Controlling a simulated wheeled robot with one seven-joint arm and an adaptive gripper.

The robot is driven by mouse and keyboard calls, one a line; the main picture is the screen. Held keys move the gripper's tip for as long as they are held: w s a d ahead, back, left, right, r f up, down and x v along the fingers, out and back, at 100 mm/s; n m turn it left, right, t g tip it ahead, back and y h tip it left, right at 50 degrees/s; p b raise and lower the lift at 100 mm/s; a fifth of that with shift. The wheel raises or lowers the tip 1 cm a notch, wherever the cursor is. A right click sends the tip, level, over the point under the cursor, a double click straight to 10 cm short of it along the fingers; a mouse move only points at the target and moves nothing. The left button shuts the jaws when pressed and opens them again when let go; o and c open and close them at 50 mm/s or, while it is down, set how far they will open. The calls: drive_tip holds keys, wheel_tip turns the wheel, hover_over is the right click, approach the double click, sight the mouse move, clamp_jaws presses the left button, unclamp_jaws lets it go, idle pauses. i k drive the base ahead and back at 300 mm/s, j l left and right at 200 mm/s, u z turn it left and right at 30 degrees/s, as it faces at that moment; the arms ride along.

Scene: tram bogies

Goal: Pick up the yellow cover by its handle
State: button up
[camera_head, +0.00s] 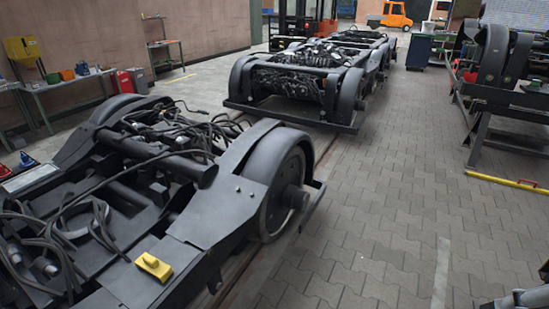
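The yellow cover (154,265) lies on the dark frame of the nearest bogie (150,200), in the lower left of the head view. It is a small block with a raised part on top that looks like its handle. Nothing of mine touches it. Part of my arm shows at the lower right edge, well to the right of the cover. My gripper itself cannot be made out there.
A second bogie (300,85) stands behind on the rails. A dark stand (500,85) with a yellow floor bar (508,182) is at right. A workbench (70,85) lines the left wall. The paved floor (400,200) between is clear.

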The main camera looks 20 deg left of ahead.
sight(162, 270)
drive_tip(key=i, duration=1.2)
drive_tip(key=i+u, duration=0.45)
drive_tip(key=i+l+u, duration=0.15)
drive_tip(key=u, duration=2.65)
